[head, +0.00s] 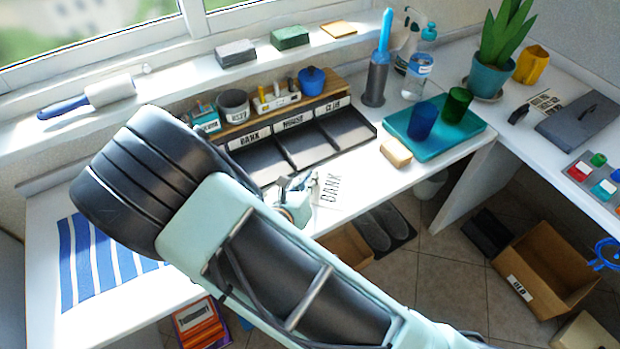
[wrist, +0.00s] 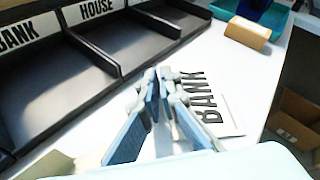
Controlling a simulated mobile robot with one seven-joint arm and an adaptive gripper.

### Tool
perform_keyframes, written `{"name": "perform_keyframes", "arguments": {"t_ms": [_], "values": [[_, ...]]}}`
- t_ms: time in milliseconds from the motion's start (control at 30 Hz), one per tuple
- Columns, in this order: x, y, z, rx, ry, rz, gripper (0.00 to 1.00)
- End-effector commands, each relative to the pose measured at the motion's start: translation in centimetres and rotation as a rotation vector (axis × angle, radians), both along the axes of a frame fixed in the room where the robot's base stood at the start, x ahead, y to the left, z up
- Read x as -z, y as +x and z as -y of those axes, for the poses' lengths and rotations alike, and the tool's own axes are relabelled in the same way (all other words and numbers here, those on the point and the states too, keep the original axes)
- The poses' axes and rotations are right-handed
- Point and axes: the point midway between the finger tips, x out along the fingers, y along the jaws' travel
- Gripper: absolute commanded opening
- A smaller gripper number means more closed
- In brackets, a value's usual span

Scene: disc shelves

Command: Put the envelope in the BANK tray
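The envelope (head: 331,190) is white and marked BANK. It appears to lie flat on the white desk in front of the trays, and also shows in the wrist view (wrist: 213,112). My gripper (head: 300,182) is low over the desk, at the envelope's left side. In the wrist view my gripper (wrist: 160,75) shows a narrow gap between its fingers, with no object clearly between them. The right finger covers part of the envelope's left side; contact cannot be told. The BANK tray (head: 258,160) is the left compartment of the black organizer, empty where visible, and partly behind my arm.
The HOUSE (head: 305,147) and CLUB (head: 345,130) compartments adjoin on the right. A sponge-like block (head: 396,153) and a teal tray (head: 462,137) with two cups stand farther right. A wooden riser with pots backs the organizer. A blue-striped mat (head: 95,262) lies left.

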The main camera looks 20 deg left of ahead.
Motion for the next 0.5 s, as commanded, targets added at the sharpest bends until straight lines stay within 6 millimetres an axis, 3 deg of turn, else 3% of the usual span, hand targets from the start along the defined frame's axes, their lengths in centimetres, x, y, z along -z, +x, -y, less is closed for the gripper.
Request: {"name": "perform_keyframes", "arguments": {"t_ms": [67, 267, 500], "values": [[0.11, -0.01, 0.02, 0.0, 0.0, 0.0, 0.0], [0.09, -0.01, 0.02, 0.0, 0.0, 0.0, 0.22], [0.08, -0.01, 0.03, 0.001, 0.0, 0.0, 0.22]]}}
